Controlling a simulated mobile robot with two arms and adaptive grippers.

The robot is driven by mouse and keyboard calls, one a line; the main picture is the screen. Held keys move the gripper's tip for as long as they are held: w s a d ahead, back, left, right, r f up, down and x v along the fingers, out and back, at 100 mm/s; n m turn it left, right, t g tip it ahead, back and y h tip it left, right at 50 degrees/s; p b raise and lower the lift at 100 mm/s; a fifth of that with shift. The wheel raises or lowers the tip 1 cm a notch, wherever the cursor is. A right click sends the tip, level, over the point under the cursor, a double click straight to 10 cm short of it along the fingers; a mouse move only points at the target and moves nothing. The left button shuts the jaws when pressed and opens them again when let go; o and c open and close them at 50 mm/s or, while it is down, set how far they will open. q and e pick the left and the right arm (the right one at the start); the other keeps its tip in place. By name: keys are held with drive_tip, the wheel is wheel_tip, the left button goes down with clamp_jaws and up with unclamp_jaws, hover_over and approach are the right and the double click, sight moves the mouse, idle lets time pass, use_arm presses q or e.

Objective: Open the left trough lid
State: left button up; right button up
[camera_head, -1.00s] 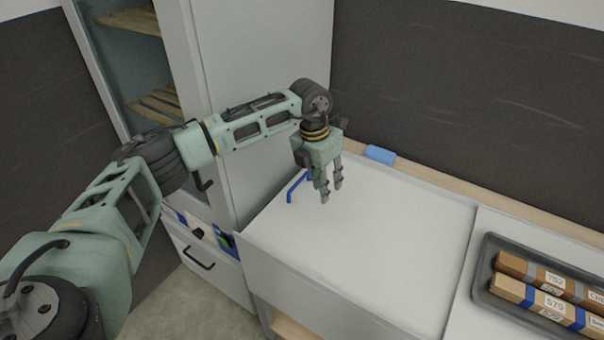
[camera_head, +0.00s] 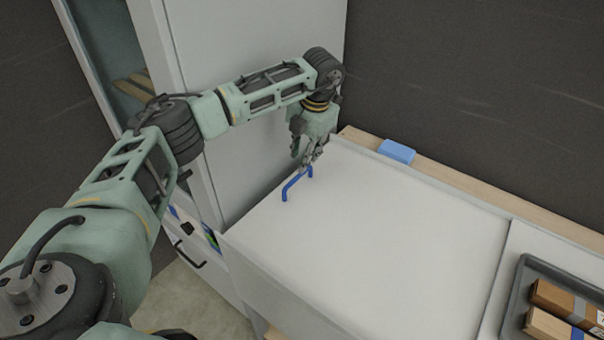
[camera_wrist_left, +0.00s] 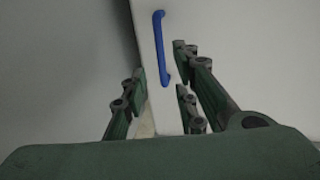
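The left trough lid (camera_head: 380,225) is a flat white panel and lies shut. Its blue bar handle (camera_head: 292,185) stands up near the lid's left edge. My left gripper (camera_head: 308,166) points down at the far end of the handle. In the left wrist view the blue handle (camera_wrist_left: 160,48) lies ahead of the gap between the spread fingers of my left gripper (camera_wrist_left: 160,88). The fingers look open, and I cannot tell whether they touch the handle. My right gripper is not in view.
A tall grey cabinet (camera_head: 260,45) stands close behind my left arm. A blue block (camera_head: 397,151) sits at the lid's back edge. A grey tray (camera_head: 510,318) with boxes lies on the right. The lid surface is clear.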

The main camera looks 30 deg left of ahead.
sight(297, 176)
use_arm(q)
drive_tip(key=f+p, duration=0.1)
drive_tip(key=f, duration=0.2)
drive_tip(key=a+f+p, duration=0.1)
drive_tip(key=f, duration=0.2)
drive_tip(key=shift+s+a+f, duration=0.1)
drive_tip(key=shift+a+f, duration=0.1)
drive_tip(key=shift+f, duration=0.3)
clamp_jaws()
drive_tip(key=shift+r, duration=0.1)
